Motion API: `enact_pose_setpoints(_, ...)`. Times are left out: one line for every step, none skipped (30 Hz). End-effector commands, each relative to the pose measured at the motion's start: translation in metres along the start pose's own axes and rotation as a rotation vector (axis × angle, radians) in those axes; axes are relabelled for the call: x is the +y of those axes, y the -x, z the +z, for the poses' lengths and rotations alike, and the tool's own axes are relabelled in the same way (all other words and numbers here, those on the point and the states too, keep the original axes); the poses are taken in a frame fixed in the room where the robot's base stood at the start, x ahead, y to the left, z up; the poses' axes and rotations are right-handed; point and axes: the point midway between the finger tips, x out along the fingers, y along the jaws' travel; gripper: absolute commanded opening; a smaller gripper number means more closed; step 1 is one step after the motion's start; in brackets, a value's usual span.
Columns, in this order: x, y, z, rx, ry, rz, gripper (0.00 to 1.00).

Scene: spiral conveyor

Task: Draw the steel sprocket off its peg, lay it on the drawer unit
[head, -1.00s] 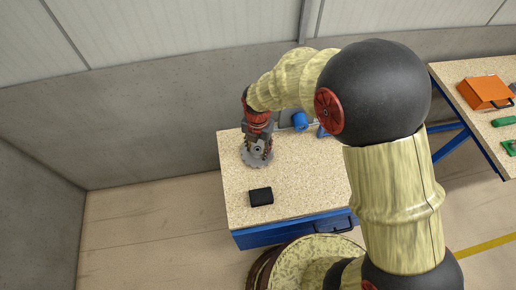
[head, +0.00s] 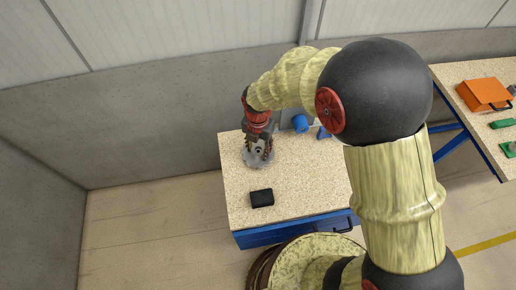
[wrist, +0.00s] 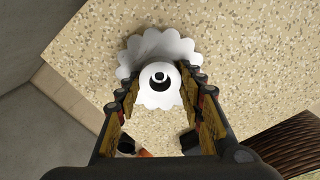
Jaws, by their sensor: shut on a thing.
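The steel sprocket (head: 259,162) is a pale grey toothed disc. It is over the left part of the chipboard top of the drawer unit (head: 300,190), flat side down; I cannot tell whether it touches the top. My gripper (head: 258,149) points down from above and is shut on the sprocket's raised hub. In the wrist view the sprocket (wrist: 134,62) shows bright between and beyond the fingertips (wrist: 160,88), with its central hole facing me. I cannot make out the peg in any view.
A small black box (head: 262,198) lies on the unit in front of the sprocket. A blue round object (head: 300,123) stands at the back, partly hidden by my arm. A wall is behind. A bench at right holds an orange case (head: 485,93) and green parts. The unit's front right is clear.

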Motion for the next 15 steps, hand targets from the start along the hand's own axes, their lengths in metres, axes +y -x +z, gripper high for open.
enact_pose_setpoints(0.000, 0.004, 0.000, 0.000, 0.000, 0.000, 0.08)
enact_pose_setpoints(0.000, 0.005, 0.000, 0.000, 0.000, 0.000, 0.08)
enact_pose_setpoints(0.000, 0.007, 0.000, -0.001, 0.000, 0.000, 0.08)
enact_pose_setpoints(0.000, 0.008, 0.000, -0.001, 0.000, 0.001, 0.08)
enact_pose_setpoints(0.000, 0.009, 0.001, -0.001, 0.000, 0.001, 0.08)
enact_pose_setpoints(0.001, 0.011, 0.001, -0.002, 0.000, 0.001, 0.08)
enact_pose_setpoints(0.001, 0.012, 0.001, -0.002, 0.000, 0.002, 0.08)
enact_pose_setpoints(0.001, 0.014, 0.001, -0.002, 0.000, 0.002, 0.08)
enact_pose_setpoints(0.001, 0.015, 0.001, -0.003, 0.000, 0.002, 0.08)
enact_pose_setpoints(0.001, 0.016, 0.001, -0.003, 0.000, 0.002, 0.08)
enact_pose_setpoints(0.001, 0.018, 0.001, -0.003, 0.000, 0.003, 0.08)
enact_pose_setpoints(0.001, 0.019, 0.002, -0.003, 0.000, 0.003, 0.08)
enact_pose_setpoints(0.001, 0.020, 0.002, -0.003, 0.000, 0.003, 0.08)
enact_pose_setpoints(0.001, 0.021, 0.002, -0.004, 0.000, 0.003, 0.08)
enact_pose_setpoints(0.001, 0.023, 0.002, -0.004, 0.000, 0.003, 0.08)
